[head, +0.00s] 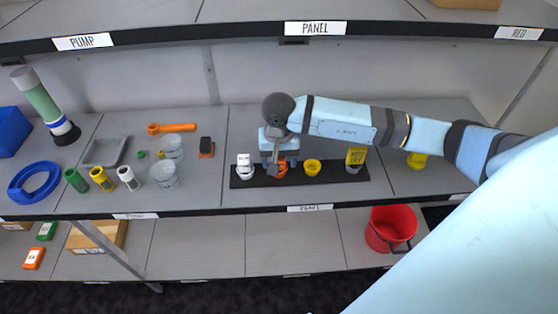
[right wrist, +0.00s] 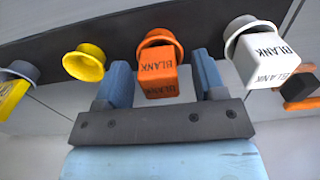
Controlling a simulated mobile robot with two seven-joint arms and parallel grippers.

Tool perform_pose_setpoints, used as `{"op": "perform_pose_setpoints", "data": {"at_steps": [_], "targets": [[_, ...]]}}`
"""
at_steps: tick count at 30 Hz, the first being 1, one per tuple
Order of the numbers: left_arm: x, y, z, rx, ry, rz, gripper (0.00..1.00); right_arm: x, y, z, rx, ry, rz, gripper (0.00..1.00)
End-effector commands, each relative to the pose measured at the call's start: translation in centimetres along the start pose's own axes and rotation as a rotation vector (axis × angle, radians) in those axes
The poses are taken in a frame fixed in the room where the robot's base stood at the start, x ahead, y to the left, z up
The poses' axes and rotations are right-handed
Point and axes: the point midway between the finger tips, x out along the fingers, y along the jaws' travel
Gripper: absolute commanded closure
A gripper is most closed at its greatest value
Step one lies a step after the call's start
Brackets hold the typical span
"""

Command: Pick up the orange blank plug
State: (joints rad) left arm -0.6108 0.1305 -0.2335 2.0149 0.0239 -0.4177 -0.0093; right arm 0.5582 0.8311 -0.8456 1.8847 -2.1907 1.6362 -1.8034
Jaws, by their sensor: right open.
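The orange blank plug (right wrist: 157,80) is a block lettered BLANK, seated in an orange round collar on a dark strip (head: 335,173). In the right wrist view it stands between the two blue fingers of my right gripper (right wrist: 161,78), with a visible gap on each side. The gripper is open. In the head view my right gripper (head: 279,160) is over the strip, and the orange plug (head: 282,169) is partly hidden by it. My left gripper is not in view.
On the strip, a white BLANK plug (head: 244,162) is to the left; a yellow cup (head: 312,167) and a yellow block (head: 356,156) in a grey collar are to the right. Clear beakers (head: 164,176) and colored cylinders stand farther left. A red bucket (head: 390,228) is below.

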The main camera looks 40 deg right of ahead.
Motion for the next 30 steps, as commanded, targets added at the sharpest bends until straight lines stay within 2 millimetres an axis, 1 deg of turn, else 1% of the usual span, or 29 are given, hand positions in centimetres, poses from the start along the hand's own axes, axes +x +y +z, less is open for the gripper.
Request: {"op": "perform_pose_setpoints", "data": {"at_steps": [3, 8, 9, 14, 15, 16, 25, 30], "targets": [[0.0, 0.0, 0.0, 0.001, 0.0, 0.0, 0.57, 0.6, 0.0, 0.0, 0.0, 0.001, -0.001, 0.36], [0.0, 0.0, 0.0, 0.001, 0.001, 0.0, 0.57, 0.6, 0.0, 0.0, 0.0, 0.001, -0.001, 0.36], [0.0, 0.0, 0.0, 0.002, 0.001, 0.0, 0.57, 0.6, 0.0, 0.0, 0.0, 0.001, -0.001, 0.38], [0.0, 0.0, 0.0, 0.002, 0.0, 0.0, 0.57, 0.6, 0.0, 0.0, 0.0, 0.001, -0.001, 0.75], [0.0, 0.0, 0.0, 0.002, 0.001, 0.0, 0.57, 0.6, 0.0, 0.0, 0.0, 0.001, -0.001, 0.84], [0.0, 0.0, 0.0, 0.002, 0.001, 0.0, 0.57, 0.6, 0.0, 0.0, 0.0, 0.001, -0.001, 0.9], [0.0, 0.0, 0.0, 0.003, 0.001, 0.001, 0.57, 0.4, 0.0, 0.0, 0.0, 0.001, -0.001, 0.9], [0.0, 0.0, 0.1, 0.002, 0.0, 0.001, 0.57, -0.7, 0.0, -0.1, 0.0, 0.002, -0.001, 0.9]]}}
